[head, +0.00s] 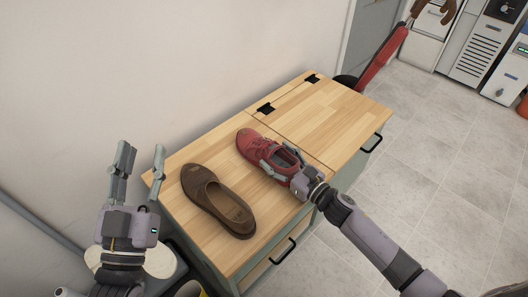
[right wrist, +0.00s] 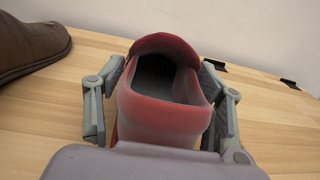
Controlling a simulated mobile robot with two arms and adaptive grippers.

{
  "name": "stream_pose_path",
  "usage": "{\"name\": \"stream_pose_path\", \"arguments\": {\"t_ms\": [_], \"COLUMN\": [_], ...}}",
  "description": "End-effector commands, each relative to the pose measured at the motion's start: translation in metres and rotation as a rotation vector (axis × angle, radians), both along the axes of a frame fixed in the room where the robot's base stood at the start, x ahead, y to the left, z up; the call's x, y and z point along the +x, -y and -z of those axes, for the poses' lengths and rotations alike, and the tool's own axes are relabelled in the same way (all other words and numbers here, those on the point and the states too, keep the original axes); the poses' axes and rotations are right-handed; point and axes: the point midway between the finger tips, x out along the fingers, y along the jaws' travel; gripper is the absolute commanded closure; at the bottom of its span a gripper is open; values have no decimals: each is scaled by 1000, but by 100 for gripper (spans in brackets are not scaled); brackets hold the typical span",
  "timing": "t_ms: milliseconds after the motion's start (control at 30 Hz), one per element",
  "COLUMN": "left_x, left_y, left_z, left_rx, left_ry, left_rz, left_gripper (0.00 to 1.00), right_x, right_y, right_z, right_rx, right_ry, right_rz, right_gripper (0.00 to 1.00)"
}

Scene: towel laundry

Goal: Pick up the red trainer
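The red trainer (head: 262,146) lies on the wooden cabinet top, its toe pointing to the back left. In the right wrist view, its heel and dark opening (right wrist: 165,105) fill the middle. My right gripper (head: 278,163) reaches over the heel end, with one finger on each side of the shoe. In the right wrist view, its fingers (right wrist: 160,88) are very close to the shoe's sides; I cannot tell whether they press on it. The trainer appears to rest on the top. My left gripper (head: 142,158) is open and empty, raised left of the cabinet.
A brown slip-on shoe (head: 217,202) lies left of the trainer, and also shows in the right wrist view (right wrist: 30,47). The wooden top (head: 335,115) is clear towards the back right. A wall stands behind it. A red upright appliance (head: 383,60) stands beyond the far end.

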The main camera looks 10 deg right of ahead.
Motion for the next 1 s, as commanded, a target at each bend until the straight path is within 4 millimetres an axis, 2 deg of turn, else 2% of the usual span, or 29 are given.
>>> {"name": "stream_pose_path", "arguments": {"t_ms": [67,600,1000], "left_x": [0,0,2], "left_y": [0,0,0], "left_z": [0,0,2], "left_rx": [0,0,5], "left_ry": [0,-1,-19], "left_rz": [0,0,-1], "left_gripper": [60,60,60], "right_x": [0,0,0], "right_y": [0,0,0], "right_z": [0,0,-5], "right_rx": [0,0,1], "right_ry": [0,0,3], "right_rz": [0,-1,-2], "right_gripper": [45,81,81]}}
